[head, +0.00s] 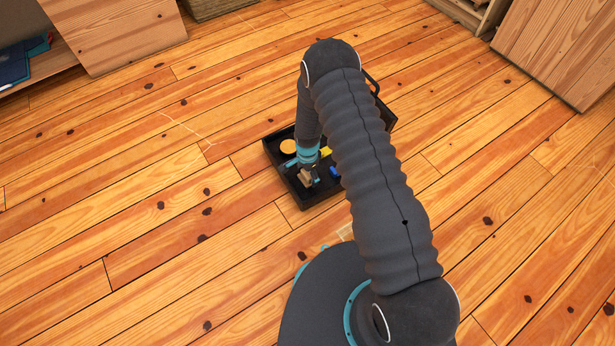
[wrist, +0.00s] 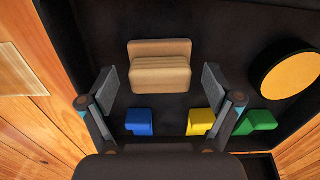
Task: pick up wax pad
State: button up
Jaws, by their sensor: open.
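A tan block with a stepped top, which looks like the wax pad (wrist: 160,66), lies in a black tray (head: 320,199) on the floor. In the head view the tan block (head: 304,176) shows beside my gripper's end, partly covered. My gripper (wrist: 160,88) is open and empty above the tray. In the wrist view its two fingers stand left and right of the tan block, with a gap to each side. I cannot tell whether the fingertips reach down to its height.
The tray also holds a blue block (wrist: 139,121), a yellow block (wrist: 200,121), a green block (wrist: 257,122) and a round orange disc (wrist: 291,75) with a black rim. The tray walls stand close around. Wooden furniture (head: 120,35) is at the back; the floor is mostly clear.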

jog(key=shift+f, duration=0.15)
jog(key=c, duration=1.4)
jog(key=shift+o, duration=0.2)
jog(key=shift+r, duration=0.5)
jog(key=r, duration=0.2)
jog(key=d+r, duration=0.1)
jog(key=r, duration=0.1)
jog(key=shift+s, duration=0.1)
jog(key=s+d+r, duration=0.2)
jog(key=d+r, duration=0.4)
jog(key=d, duration=0.4)
jog(key=shift+s+d, duration=0.15)
jog(key=shift+s, duration=0.25)
